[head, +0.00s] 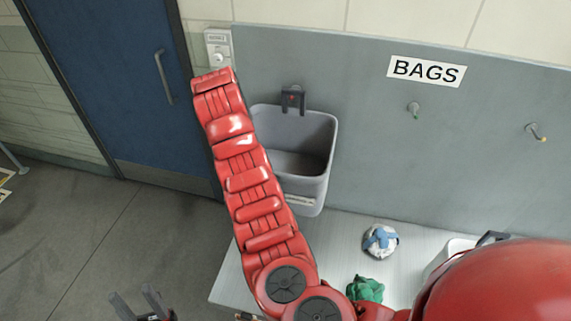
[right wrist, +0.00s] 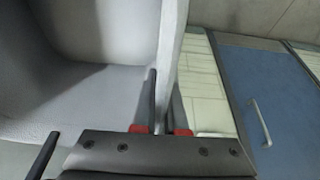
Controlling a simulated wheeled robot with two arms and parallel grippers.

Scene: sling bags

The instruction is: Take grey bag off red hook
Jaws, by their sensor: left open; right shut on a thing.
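The grey bag (head: 314,145), a stiff open-topped box, hangs against the grey board by its dark hanger (head: 292,98). A small red mark shows at the hanger, at the red hook (head: 293,97); the hook is mostly covered. My right gripper (right wrist: 163,105) is shut on an upright wall of the grey bag, whose inside (right wrist: 85,85) fills the left of the right wrist view. In the head view a red arm covers the bag's left edge, and the right gripper is hidden. My left gripper (head: 137,302) is open and empty, low at the left over the floor.
A white-and-blue ball (head: 380,240) and a green crumpled thing (head: 366,288) lie on the bench (head: 340,230).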

